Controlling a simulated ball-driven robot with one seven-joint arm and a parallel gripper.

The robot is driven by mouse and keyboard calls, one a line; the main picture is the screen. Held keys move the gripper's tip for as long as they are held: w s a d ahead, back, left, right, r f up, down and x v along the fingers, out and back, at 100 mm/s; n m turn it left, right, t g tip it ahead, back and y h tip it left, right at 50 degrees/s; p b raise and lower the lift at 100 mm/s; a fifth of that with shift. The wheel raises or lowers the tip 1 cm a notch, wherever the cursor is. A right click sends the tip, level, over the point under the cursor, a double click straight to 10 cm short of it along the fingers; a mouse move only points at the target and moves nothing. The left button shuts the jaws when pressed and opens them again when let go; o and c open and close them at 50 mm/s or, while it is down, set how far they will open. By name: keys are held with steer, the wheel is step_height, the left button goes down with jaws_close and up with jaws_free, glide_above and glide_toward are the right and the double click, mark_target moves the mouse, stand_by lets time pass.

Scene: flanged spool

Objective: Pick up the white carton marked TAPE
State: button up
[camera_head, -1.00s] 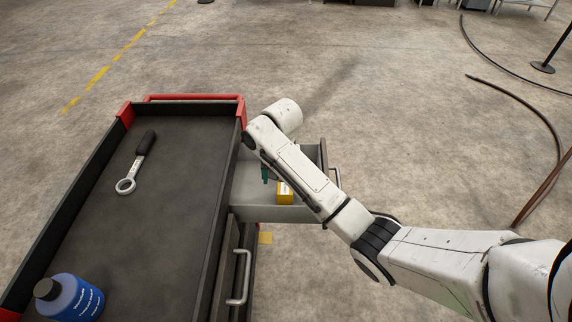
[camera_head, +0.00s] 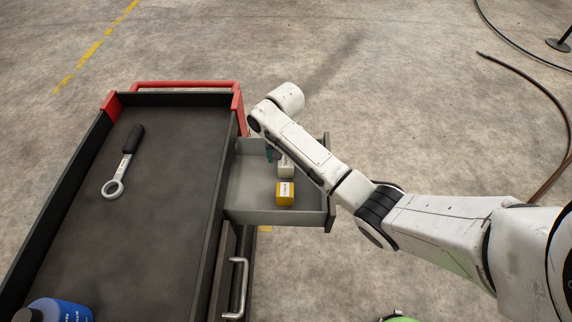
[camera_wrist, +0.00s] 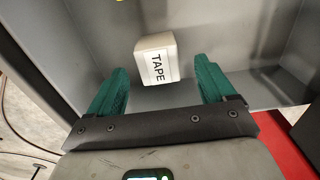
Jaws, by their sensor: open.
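The white carton marked TAPE (camera_wrist: 156,58) lies in the open drawer, seen in the wrist view just beyond and between my fingertips. In the head view the white carton (camera_head: 285,170) is partly hidden behind my arm. My gripper (camera_wrist: 160,80) has two green fingers spread apart, with nothing held between them. In the head view only a bit of a green finger (camera_head: 269,154) shows beside my arm, left of the carton.
A yellow carton (camera_head: 285,193) stands in the same grey drawer (camera_head: 250,190), nearer the camera. The drawer walls surround both cartons. The cart top (camera_head: 160,220) holds a wrench (camera_head: 124,162) and a blue bottle (camera_head: 62,311).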

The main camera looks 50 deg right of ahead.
mark_target(286, 161)
steer(key=shift+d+f, duration=0.15)
steer(key=shift+f, duration=2.8)
steer(key=shift+c, duration=0.2)
steer(key=c, duration=1.2)
